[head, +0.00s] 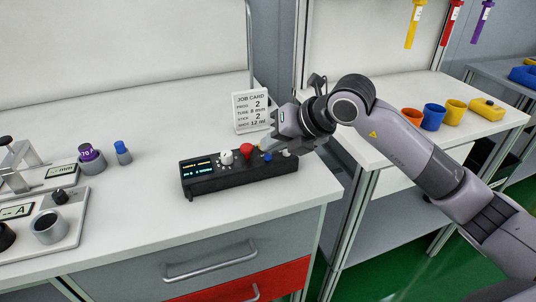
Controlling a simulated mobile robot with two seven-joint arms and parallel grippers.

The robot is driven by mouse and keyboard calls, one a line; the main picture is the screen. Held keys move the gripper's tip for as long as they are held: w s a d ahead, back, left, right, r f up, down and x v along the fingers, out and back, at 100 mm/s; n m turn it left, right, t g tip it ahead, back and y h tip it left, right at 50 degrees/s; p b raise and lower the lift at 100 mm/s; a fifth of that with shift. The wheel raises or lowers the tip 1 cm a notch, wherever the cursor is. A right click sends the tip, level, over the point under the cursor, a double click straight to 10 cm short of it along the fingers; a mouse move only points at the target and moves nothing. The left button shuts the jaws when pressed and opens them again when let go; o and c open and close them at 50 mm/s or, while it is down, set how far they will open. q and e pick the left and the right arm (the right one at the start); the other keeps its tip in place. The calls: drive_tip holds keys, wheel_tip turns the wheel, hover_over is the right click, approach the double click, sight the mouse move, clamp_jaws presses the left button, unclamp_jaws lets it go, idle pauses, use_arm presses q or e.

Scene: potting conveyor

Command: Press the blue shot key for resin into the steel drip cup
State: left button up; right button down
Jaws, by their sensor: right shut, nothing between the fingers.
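The dark control box (238,176) stands on the white bench, with a lit display at its left end, a white knob (227,158) and a red button (246,150). The small blue key (267,157) is on its top, right of the red button. My right gripper (266,146) is shut and empty, its fingertips just above the blue key; I cannot tell whether they touch it. A grey metal cup (48,228) with a dark inside stands at the far left on a plate; it looks like the drip cup. My left gripper is not in view.
A job card (251,111) stands behind the box. A purple-topped jar (91,160) and a blue-capped bottle (122,152) stand at left. A right-hand table holds an orange cup (411,117), a blue cup (433,117) and a yellow cup (455,112). Bench space between jars and box is clear.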

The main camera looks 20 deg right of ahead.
sight(272, 160)
drive_tip(key=shift+f+b, duration=0.4)
drive_tip(key=shift+f, duration=0.1)
drive_tip(key=shift+r, duration=0.15)
idle(0.5)
drive_tip(key=shift+r+p, duration=0.6)
drive_tip(key=shift+r, duration=0.2)
wheel_tip(272, 160, up, 5)
drive_tip(key=p, duration=0.3)
idle(0.7)
